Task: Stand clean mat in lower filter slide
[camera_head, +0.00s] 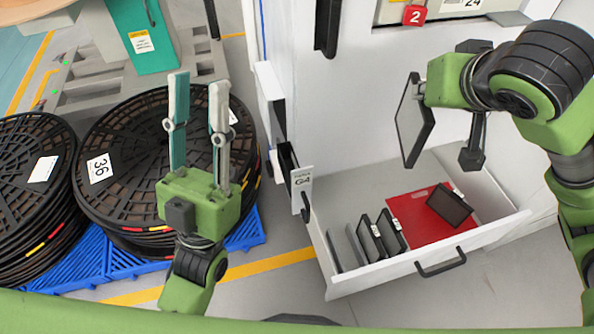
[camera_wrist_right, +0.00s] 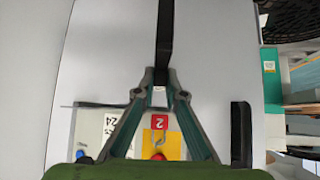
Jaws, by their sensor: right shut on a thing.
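My right gripper (camera_head: 422,88) is shut on a black-framed mat (camera_head: 416,128) with a light grey face, held tilted in the air above the open drawer. In the right wrist view the mat (camera_wrist_right: 164,40) shows edge-on between the fingertips. A narrow slide (camera_head: 302,180) labelled G4 stands out of the white cabinet, low and left of the drawer. Its inside is mostly hidden. My left gripper (camera_head: 198,82) is open and empty, fingers up, left of the slide.
The open white drawer (camera_head: 440,270) holds several upright mats (camera_head: 372,238) and a dark mat (camera_head: 450,206) lying on a red area (camera_head: 412,218). Large black reels (camera_head: 120,150) stand on a blue pallet (camera_head: 100,272) at left. The floor before the slide is clear.

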